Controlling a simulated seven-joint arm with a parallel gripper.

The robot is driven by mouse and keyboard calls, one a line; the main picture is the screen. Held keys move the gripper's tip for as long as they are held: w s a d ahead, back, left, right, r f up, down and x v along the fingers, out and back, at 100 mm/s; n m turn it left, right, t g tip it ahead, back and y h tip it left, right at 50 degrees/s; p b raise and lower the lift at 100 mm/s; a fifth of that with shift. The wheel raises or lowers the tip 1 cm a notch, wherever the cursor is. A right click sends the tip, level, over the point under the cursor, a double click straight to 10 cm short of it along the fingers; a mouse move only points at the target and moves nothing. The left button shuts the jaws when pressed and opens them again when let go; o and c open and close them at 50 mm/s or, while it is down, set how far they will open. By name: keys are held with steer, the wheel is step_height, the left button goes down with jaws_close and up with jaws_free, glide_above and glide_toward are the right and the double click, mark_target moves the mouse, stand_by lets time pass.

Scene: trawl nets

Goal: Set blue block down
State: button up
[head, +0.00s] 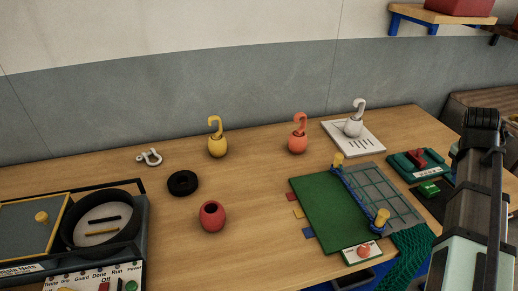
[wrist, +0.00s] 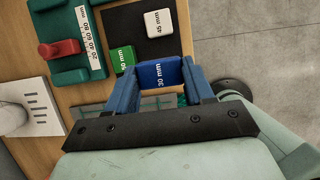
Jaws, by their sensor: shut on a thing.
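The blue block (wrist: 158,75), marked 30 mm, is between the two fingers of my gripper (wrist: 160,70) in the wrist view. The gripper is shut on it, one finger on each side. The block shows at the near edge of a black mat (wrist: 128,22); whether it touches the mat I cannot tell. A green block (wrist: 122,58) stands just left of the gripper, and a white block (wrist: 158,23) marked 45 mm lies beyond it on the mat. In the head view my arm hides the gripper and the blue block; the green block (head: 429,189) shows beside the arm.
A teal gauge (head: 418,164) with a red slider sits behind the mat. A green board (head: 330,215) with a grid and netting lies left of it. A white card (wrist: 32,115) bears a hook weight. The table's right edge is close, with floor beyond.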

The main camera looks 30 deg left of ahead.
step_height(320, 180, up, 8)
steer(key=shift+w+r, duration=0.1)
steer(key=shift+r, duration=0.1)
steer(key=w+a+n+y, duration=0.1)
steer(key=w+a+n, duration=0.15)
steer(key=a, duration=0.85)
steer(key=w+a+n, duration=0.1)
steer(key=w+a, duration=0.3)
steer(key=a, duration=0.7)
steer(key=s+a+n+t+y, duration=0.15)
steer(key=a+n, duration=0.25)
steer(key=a, duration=2.3)
steer(key=s+a+n+y, duration=0.1)
steer(key=s+a+n, duration=0.1)
steer(key=s+a, duration=0.85)
steer(key=s+a+n+y, duration=0.15)
steer(key=s+a, duration=0.35)
steer(key=a, duration=1.1)
steer(key=s+a+n, duration=0.2)
steer(key=s+a, duration=0.6)
steer(key=a, duration=0.5)
steer(key=shift+g, duration=0.35)
steer(key=shift+f, duration=10.7)
